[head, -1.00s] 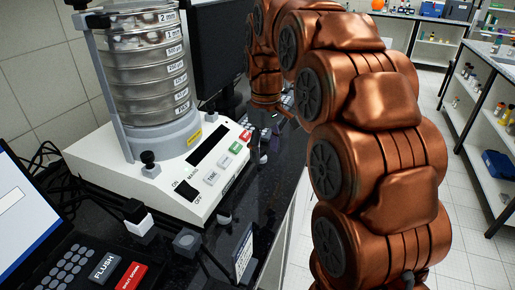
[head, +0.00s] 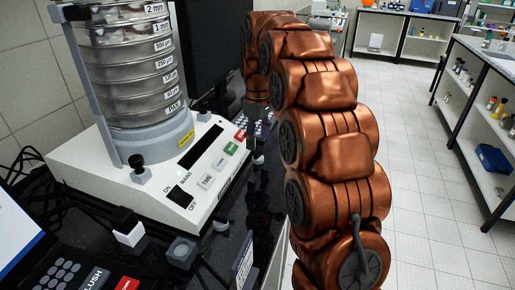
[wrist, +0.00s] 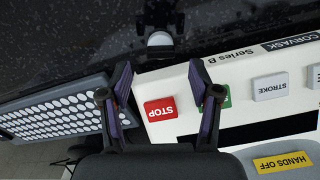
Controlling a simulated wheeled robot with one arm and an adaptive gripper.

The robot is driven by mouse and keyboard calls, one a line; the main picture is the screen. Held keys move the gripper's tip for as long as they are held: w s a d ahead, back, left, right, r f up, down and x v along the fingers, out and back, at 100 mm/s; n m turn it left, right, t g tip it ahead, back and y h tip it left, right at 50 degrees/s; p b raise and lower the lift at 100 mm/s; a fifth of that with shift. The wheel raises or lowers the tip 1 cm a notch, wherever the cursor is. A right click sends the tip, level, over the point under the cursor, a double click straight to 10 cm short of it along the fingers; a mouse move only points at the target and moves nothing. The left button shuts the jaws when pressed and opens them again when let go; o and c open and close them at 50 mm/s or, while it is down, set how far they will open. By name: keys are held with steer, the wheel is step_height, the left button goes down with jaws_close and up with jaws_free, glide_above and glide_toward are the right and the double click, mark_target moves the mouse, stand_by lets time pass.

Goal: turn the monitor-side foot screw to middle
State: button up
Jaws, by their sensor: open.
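The sieve shaker (head: 150,185) is a white unit with a stack of steel sieves, standing on the black bench. Its monitor-side foot screw (wrist: 160,40), a pale disc with a dark part, shows in the wrist view just beyond the edge near the red STOP button (wrist: 160,109). In the head view that foot (head: 257,158) is small, below the STOP and START end of the panel. My gripper (wrist: 160,80) is open and empty. Its two fingers are spread either side of the STOP button, with the foot screw ahead between them, apart from both. The screw's setting cannot be read.
A keyboard (wrist: 60,112) lies beside the shaker, close to the left finger. The dark monitor (head: 205,50) stands behind. Another front foot (head: 221,224) and a grey box (head: 182,251) are near the bench front. Open floor (head: 410,200) lies to the right.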

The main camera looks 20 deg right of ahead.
mark_target(258, 152)
steer(key=shift+f, duration=2)
steer(key=shift+a, duration=0.1)
steer(key=c, duration=1.1)
